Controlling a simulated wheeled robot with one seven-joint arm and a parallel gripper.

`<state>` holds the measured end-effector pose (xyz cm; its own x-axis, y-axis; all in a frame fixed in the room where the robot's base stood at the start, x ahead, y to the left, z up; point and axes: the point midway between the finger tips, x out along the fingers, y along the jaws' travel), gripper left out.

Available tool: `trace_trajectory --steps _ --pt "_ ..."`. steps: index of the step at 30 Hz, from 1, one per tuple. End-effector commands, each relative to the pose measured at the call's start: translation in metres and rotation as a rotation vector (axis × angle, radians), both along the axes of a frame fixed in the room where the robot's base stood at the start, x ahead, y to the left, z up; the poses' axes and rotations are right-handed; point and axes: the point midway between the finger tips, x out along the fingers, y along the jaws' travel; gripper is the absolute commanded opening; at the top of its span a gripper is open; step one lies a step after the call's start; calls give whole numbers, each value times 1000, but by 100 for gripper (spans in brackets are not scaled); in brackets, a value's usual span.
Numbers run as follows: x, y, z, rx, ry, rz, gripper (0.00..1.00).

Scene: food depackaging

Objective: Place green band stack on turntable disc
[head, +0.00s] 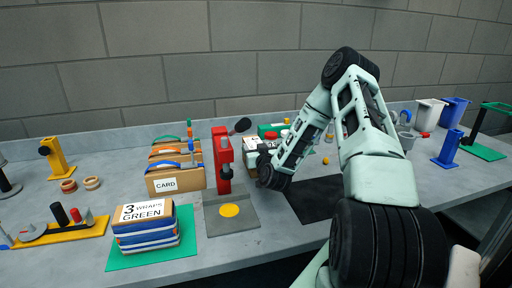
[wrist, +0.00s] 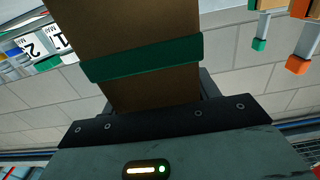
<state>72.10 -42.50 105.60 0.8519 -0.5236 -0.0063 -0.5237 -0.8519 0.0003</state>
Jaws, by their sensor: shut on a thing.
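In the wrist view, my gripper (wrist: 157,98) is shut on a brown stack (wrist: 150,25) with a green band (wrist: 145,57) around it. The stack's far end runs out of that view. In the head view, my arm's wrist is low near the back middle of the table; the fingers and the held stack cannot be made out clearly there. A yellow disc (head: 229,210) lies on a grey plate (head: 232,226) in front of a red upright device (head: 222,160). A grey disc (head: 33,232) sits on a yellow base at far left. I cannot tell which is the turntable.
A black mat (head: 307,202) lies right of the grey plate. White (head: 428,113) and blue (head: 453,111) bins stand at the back right.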

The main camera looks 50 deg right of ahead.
Motion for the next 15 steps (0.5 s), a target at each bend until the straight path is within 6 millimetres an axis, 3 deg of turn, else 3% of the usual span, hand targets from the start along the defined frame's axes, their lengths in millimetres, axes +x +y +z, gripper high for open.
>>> trace_trajectory --steps 10,11,12,15 --pt "0 0 -3 -2 -2 1 25" --pt "0 0 -3 -1 -1 0 68" --pt "0 0 -2 -1 -1 0 79" --pt "0 0 -2 0 0 0 82"
